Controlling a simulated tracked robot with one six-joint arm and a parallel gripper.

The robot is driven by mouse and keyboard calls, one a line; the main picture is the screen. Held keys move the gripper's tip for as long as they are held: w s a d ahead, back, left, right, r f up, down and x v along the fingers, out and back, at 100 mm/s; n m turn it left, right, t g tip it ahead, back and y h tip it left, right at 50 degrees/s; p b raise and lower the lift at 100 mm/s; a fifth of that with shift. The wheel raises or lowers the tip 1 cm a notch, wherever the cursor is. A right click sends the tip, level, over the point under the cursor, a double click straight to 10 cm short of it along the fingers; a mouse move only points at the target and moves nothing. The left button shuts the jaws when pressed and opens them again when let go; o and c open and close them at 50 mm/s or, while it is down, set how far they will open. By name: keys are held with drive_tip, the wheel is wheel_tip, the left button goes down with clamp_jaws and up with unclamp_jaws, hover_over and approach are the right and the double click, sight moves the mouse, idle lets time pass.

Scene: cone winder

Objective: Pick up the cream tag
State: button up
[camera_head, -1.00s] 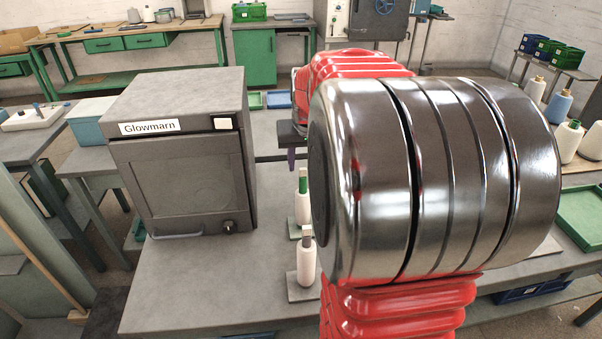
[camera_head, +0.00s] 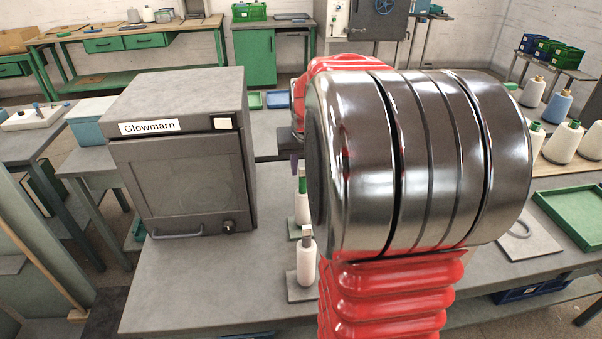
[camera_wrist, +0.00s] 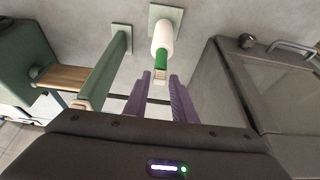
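I cannot single out the cream tag for certain. In the head view, two white cones stand on small square bases: the far one (camera_head: 302,209) has a green neck, the near one (camera_head: 306,263) a grey neck, each with a pale tip. My gripper (camera_wrist: 160,75) is open, its purple fingers either side of the green neck's line and apart from each other. In the head view my arm mostly hides it.
A grey "Glowmarn" cabinet (camera_head: 178,150) stands left of the cones; its dark side is close right of my gripper in the wrist view. A green-grey post (camera_wrist: 105,70) stands at left there. White cones (camera_head: 563,142) and a green tray (camera_head: 572,218) lie at right.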

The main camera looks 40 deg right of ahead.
sight(303, 170)
drive_tip(key=c, duration=0.4)
wheel_tip(303, 170, up, 10)
idle(0.7)
drive_tip(key=shift+r, duration=0.2)
idle(0.4)
drive_tip(key=shift+r, duration=1.3)
